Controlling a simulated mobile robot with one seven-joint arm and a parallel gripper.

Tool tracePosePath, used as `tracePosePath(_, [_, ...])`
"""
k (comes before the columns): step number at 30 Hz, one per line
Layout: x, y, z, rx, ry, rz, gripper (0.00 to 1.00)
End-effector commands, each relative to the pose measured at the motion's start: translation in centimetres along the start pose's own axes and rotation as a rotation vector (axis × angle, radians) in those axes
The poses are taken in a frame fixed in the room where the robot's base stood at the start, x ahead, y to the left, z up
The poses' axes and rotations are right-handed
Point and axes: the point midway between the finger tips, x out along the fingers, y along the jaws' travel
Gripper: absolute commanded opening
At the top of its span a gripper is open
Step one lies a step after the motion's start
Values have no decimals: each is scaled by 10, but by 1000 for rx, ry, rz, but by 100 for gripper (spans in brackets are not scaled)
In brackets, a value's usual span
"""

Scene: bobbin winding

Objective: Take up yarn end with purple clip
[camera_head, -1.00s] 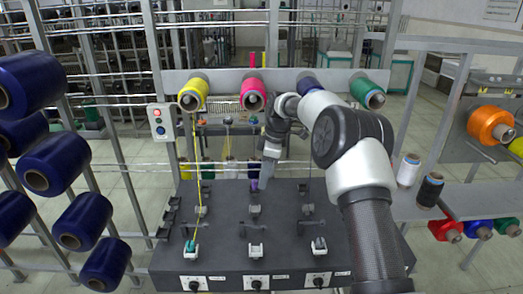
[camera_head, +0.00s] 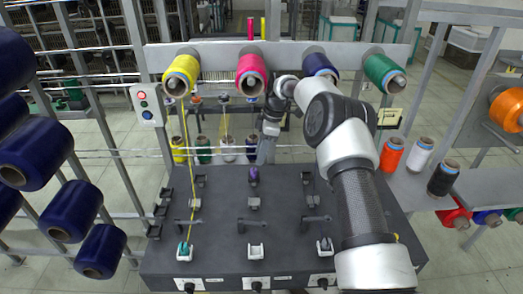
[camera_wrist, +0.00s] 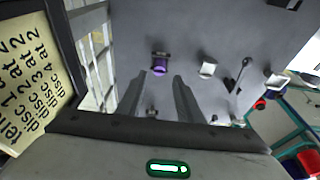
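The purple clip (camera_head: 253,174) sits upright on a small holder at the back middle of the dark machine top. In the wrist view the purple clip (camera_wrist: 160,66) shows just beyond the fingertips. My gripper (camera_head: 266,152) is above and behind the clip in the head view, its tips hard to make out there. In the wrist view my gripper (camera_wrist: 162,78) has its two fingers apart with nothing between them. The clip looks apart from the fingers. I cannot make out a yarn on the purple clip.
Yellow (camera_head: 181,75), pink (camera_head: 251,76), blue (camera_head: 320,66) and green (camera_head: 384,72) spools hang on the rail. A yellow yarn (camera_head: 187,150) runs down to a teal clip (camera_head: 184,248) at front left. Small posts and holders dot the machine top (camera_head: 225,270). Cones stand on the right shelf.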

Motion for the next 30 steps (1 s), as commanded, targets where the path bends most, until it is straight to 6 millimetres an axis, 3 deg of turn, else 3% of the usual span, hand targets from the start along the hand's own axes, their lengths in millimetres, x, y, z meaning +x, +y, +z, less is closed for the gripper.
tracePosePath(15, [67, 0, 1, 0, 0, 0, 33])
tracePosePath(27, [72, 0, 0, 1, 0, 0, 33])
tracePosePath(30, [72, 0, 0, 1, 0, 0, 18])
